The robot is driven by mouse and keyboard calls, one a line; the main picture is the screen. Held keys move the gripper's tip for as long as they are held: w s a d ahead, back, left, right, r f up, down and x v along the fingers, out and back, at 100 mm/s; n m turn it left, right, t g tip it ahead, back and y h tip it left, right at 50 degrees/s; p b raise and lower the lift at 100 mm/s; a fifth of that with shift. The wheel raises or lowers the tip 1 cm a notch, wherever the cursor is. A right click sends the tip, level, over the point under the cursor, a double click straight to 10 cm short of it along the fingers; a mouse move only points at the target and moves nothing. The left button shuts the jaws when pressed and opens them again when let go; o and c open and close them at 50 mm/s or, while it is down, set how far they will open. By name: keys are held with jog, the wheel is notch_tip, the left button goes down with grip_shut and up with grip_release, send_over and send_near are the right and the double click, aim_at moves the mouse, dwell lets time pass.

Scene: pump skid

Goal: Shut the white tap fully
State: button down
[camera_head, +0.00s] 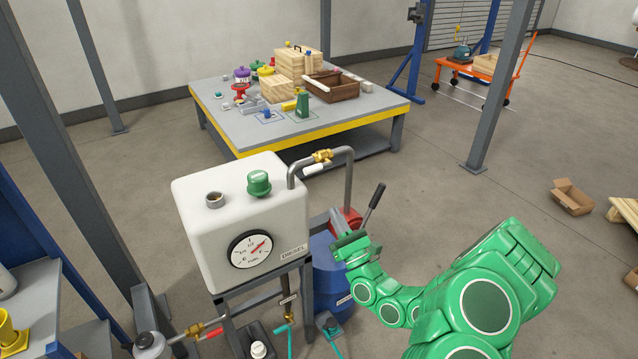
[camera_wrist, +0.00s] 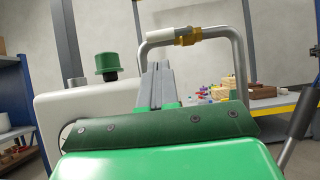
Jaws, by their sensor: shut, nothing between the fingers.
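The white tap has a white lever (camera_head: 313,168) on a brass valve body (camera_head: 322,156), set in a grey pipe that arches from the white diesel tank (camera_head: 200,245). The lever lies roughly along the top run of the pipe. In the wrist view the white lever (camera_wrist: 160,35) points left from the brass body (camera_wrist: 187,36), above and beyond my fingertips. My gripper (camera_wrist: 157,70) is shut and empty, its grey fingers together. In the head view my gripper (camera_head: 338,221) is below and right of the tap, apart from it.
A green cap (camera_head: 259,183) and a gauge (camera_head: 250,249) are on the tank. A blue barrel (camera_head: 326,270) and a red pump with a dark lever (camera_head: 373,203) stand close to my gripper. A cluttered worktable (camera_head: 340,128) is behind; open floor lies to the right.

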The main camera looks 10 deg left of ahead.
aim_at(316, 166)
jog(key=x, duration=1)
jog(key=shift+w+a, duration=0.25)
